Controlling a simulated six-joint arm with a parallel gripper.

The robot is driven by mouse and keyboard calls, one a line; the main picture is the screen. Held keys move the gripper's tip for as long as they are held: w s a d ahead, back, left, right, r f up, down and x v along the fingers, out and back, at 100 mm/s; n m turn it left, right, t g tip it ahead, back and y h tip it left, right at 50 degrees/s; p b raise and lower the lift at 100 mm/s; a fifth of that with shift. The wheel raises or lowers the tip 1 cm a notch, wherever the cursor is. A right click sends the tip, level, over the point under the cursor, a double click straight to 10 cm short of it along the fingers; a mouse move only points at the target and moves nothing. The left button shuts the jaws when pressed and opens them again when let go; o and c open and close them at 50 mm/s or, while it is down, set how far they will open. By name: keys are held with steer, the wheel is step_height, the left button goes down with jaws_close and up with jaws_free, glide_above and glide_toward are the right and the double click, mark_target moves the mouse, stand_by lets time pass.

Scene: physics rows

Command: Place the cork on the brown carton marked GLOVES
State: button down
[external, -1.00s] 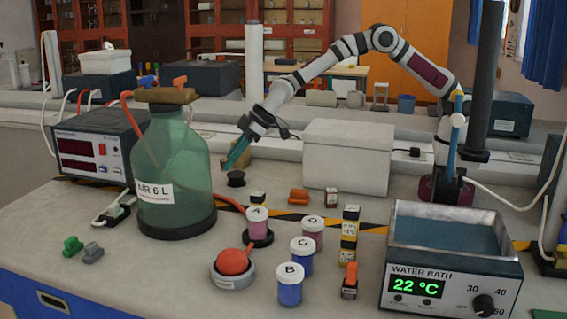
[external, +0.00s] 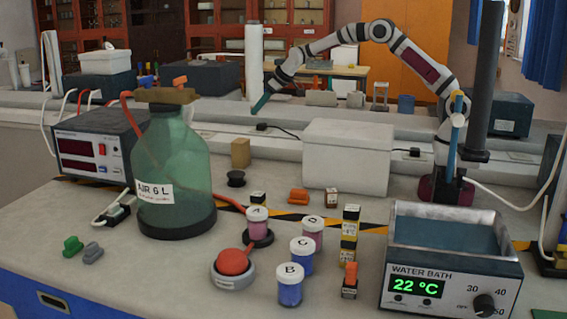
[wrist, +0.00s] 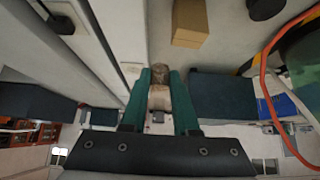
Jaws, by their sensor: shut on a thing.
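My gripper (external: 261,103) is raised above the back part of the bench, behind and above a small brown carton (external: 240,153). In the wrist view, the teal fingers of my gripper (wrist: 159,97) are shut on a brownish cork (wrist: 159,98). The cork cannot be made out in the external view. The carton (wrist: 191,22) also shows in the wrist view, beyond the fingertips and slightly right, apart from the cork. It stands upright on the bench with a bare-looking top. I cannot read any marking on it.
A green glass bottle (external: 172,175) stands left of the carton. A black round stopper (external: 236,179) lies just in front of it. A large white box (external: 347,158) is to the right. A red hose, several lidded jars and a water bath (external: 450,262) occupy the front.

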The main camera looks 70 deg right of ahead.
steer(key=w+a+f, duration=0.2)
steer(key=a, duration=0.1)
steer(key=w+a+f, duration=0.1)
steer(key=shift+w+a+f, duration=0.2)
steer(key=shift+a+f, duration=0.05)
steer(key=shift+a, duration=0.15)
step_height(320, 180, down, 4)
steer(key=shift+a+f, duration=0.1)
steer(key=shift+f, duration=0.1)
steer(key=c, duration=0.7)
jaws_free()
